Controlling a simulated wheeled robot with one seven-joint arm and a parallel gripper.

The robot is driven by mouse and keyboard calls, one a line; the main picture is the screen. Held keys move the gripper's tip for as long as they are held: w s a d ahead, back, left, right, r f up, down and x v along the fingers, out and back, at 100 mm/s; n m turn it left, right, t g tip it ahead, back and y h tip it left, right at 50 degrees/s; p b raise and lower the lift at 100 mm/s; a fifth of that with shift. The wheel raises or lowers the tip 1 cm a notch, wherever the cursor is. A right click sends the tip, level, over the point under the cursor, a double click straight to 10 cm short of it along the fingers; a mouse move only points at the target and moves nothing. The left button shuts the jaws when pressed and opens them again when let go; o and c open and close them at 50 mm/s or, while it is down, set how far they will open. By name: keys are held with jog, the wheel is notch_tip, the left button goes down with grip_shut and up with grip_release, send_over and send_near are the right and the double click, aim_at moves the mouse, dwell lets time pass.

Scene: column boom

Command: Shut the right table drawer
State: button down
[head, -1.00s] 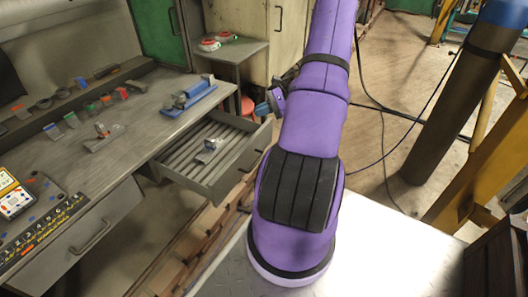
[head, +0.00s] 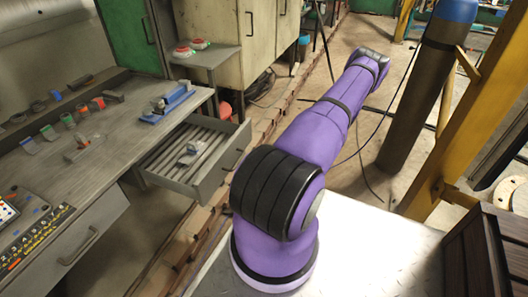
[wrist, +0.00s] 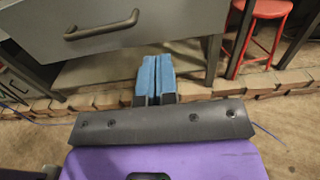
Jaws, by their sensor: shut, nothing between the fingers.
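The right table drawer (head: 228,165) is pulled out from the workbench in the head view. Its slatted inside shows, with a small grey metal tool (head: 188,153) lying in it. In the wrist view the grey front of a drawer (wrist: 128,30) with a dark bar handle (wrist: 102,25) fills the upper left. My gripper (wrist: 155,62) has its blue fingers together and empty. In the picture they lie just below the drawer front's lower edge; I cannot tell the gap in depth. My gripper is hidden in the head view.
The workbench (head: 115,130) carries a blue-based tool (head: 170,103) and several small tools. A shut left drawer (head: 75,240) is below. A red stool (wrist: 262,10) stands behind at right in the wrist view. A dark cylinder (head: 415,120) and yellow post (head: 470,110) stand at right.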

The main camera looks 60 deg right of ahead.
aim_at(241, 144)
jog(key=w, duration=0.8)
jog(key=w+a, duration=0.1)
jog(key=w, duration=0.3)
jog(key=shift+w, duration=0.3)
jog(key=shift+w, duration=0.1)
jog(key=w, duration=0.8)
jog(key=w+a, duration=0.1)
jog(key=w, duration=0.8)
jog(key=w+a, duration=0.1)
jog(key=w, duration=0.8)
jog(key=shift+w, duration=0.1)
jog(key=shift+w+a+r, duration=0.1)
jog(key=shift+w+r, duration=0.05)
jog(key=shift+w, duration=0.2)
jog(key=shift+w+r, duration=0.1)
